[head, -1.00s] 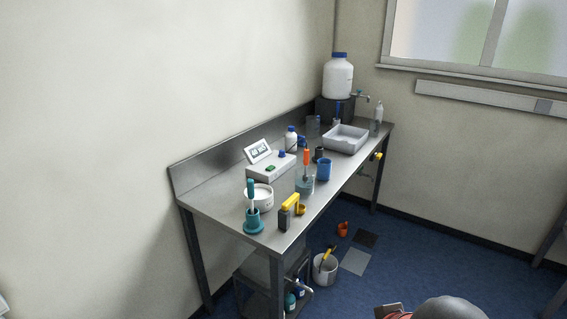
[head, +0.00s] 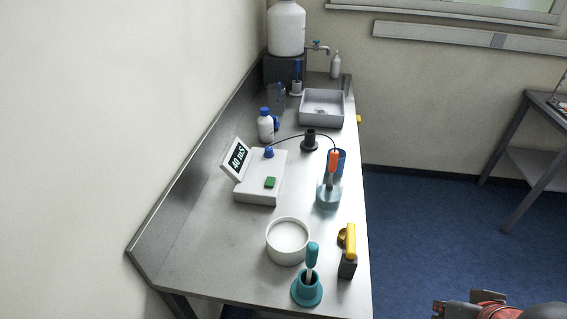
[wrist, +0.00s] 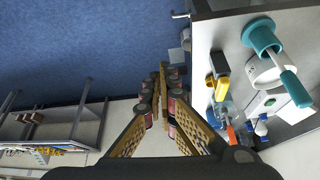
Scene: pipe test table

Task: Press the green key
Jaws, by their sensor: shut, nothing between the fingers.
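The green key (head: 270,182) is a small raised block on top of a pale meter box (head: 256,197) on the steel bench. The meter's tilted display (head: 237,158) reads "40 mS", and a blue knob (head: 268,152) sits behind the key. In the wrist view the green key (wrist: 270,102) is a small spot at the right, partly crowded by other bench items. My gripper (wrist: 163,78) is shut and empty, with its fingertips over the blue floor, apart from the bench and left of the key in that view.
A white bowl (head: 288,246), a teal holder with a handled tool (head: 307,288) and a yellow-handled item (head: 350,243) stand at the near end. A beaker with an orange-topped probe (head: 329,192) stands right of the meter; its black cable arcs behind the key. Open floor lies right.

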